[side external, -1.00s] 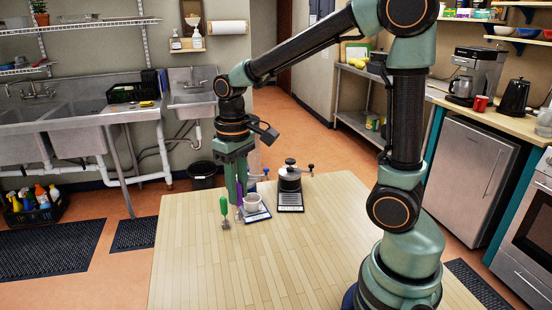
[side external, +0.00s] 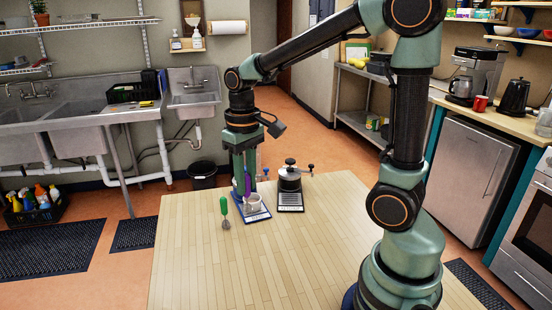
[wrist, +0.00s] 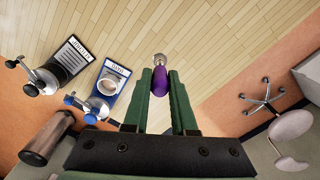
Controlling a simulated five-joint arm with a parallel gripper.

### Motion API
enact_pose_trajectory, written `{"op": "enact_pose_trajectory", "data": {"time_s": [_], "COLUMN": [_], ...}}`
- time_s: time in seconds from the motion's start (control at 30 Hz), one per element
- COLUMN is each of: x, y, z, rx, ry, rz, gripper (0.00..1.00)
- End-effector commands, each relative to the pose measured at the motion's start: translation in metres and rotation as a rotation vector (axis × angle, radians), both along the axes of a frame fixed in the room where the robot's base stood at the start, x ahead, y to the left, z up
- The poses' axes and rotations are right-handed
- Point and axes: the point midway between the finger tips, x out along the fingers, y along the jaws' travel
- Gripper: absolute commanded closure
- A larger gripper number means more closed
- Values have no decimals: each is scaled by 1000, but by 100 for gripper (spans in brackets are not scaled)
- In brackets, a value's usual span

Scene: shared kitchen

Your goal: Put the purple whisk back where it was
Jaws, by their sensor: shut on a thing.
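The purple whisk (side external: 247,186) is upright between the fingers of my gripper (side external: 243,182), which is shut on its handle. In the wrist view, the whisk (wrist: 160,82) shows its purple handle and a silver end beyond the fingertips of my gripper (wrist: 160,84). I cannot tell whether the whisk's lower end touches the table.
The front of the table is clear. A brown cylinder (wrist: 48,137) shows at lower left in the wrist view.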

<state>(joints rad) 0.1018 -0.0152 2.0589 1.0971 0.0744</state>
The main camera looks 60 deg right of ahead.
Motion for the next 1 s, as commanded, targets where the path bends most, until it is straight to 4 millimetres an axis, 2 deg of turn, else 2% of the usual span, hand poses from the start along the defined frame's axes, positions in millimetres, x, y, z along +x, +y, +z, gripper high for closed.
{"op": "enact_pose_trajectory", "data": {"time_s": [0.03, 0.27, 0.4, 0.6, 0.7, 0.8, 0.9, 1.0], "x": [2, -8, -27, -64, -80, -91, -97, -99], "y": [-20, -113, -168, -232, -253, -265, -271, -273], "z": [4, 26, 40, 57, 63, 66, 66, 55], "rx": [0, 0, 0, 0, 0, 0, 0, 2], "ry": [-1, -1, -1, -1, 0, 1, 1, 5], "rz": [-89, -537, -811, -1152, -1272, -1349, -1388, -1400], "gripper": [100, 100, 100, 100, 100, 100, 100, 100]}}
